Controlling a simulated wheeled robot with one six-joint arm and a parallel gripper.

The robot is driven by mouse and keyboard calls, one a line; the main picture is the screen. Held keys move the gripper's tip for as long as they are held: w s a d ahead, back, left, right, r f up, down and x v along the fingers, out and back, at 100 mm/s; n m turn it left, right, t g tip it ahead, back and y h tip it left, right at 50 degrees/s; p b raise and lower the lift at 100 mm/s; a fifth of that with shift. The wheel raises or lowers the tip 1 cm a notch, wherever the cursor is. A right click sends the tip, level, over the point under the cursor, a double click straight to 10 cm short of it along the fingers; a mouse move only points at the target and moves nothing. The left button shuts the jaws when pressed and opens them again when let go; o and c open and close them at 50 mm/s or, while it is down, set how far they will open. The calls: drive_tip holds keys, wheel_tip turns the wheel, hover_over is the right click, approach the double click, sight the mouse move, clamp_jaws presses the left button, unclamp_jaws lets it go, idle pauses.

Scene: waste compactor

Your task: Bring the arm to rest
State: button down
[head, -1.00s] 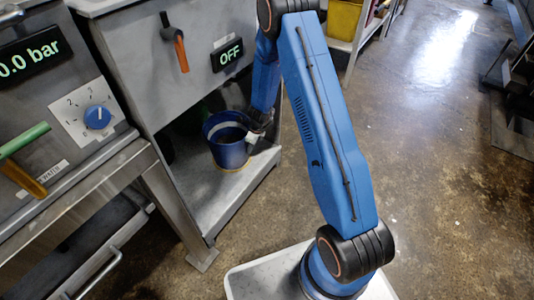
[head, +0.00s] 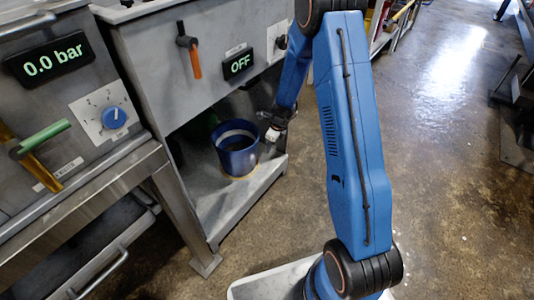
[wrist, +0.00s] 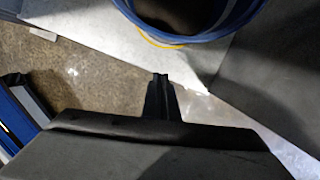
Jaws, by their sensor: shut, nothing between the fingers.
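My blue arm reaches up and over from its base, then down toward the lower shelf. My gripper (head: 272,133) is near the shelf's right edge, to the right of a blue bucket (head: 237,159), with a gap between them. In the wrist view my gripper's fingers (wrist: 160,78) are together and hold nothing. The bucket (wrist: 190,37) stands upright at the top of that view, apart from the fingers.
The bucket stands on a grey shelf (head: 220,203) under a machine with an "OFF" display (head: 238,64) and an orange-handled lever (head: 194,62). A "0.0 bar" display (head: 50,59) and blue knob (head: 114,117) are at left. Open floor (head: 440,150) lies right.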

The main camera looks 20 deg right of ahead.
drive_tip(key=s+a+r+n+t, duration=0.1)
drive_tip(key=s+r+n, duration=0.55)
drive_tip(key=r, duration=0.75)
drive_tip(key=s+a+r+n, duration=0.1)
drive_tip(key=s+r+n, duration=0.6)
drive_tip(key=r, duration=0.7)
drive_tip(key=s+d+r+n, duration=0.1)
drive_tip(key=s+r+n, duration=0.2)
drive_tip(key=s, duration=0.6)
drive_tip(key=s+d+r+n+t+h, duration=0.1)
drive_tip(key=s+r+n, duration=0.3)
drive_tip(key=s, duration=0.6)
drive_tip(key=s+d+r+n+t+h, duration=0.1)
drive_tip(key=s+r+n, duration=0.3)
drive_tip(key=s, duration=0.5)
drive_tip(key=shift+s+d+r+n, duration=0.25)
drive_tip(key=shift+d+n, duration=0.2)
drive_tip(key=shift+n, duration=0.2)
drive_tip(key=shift+a, duration=0.1)
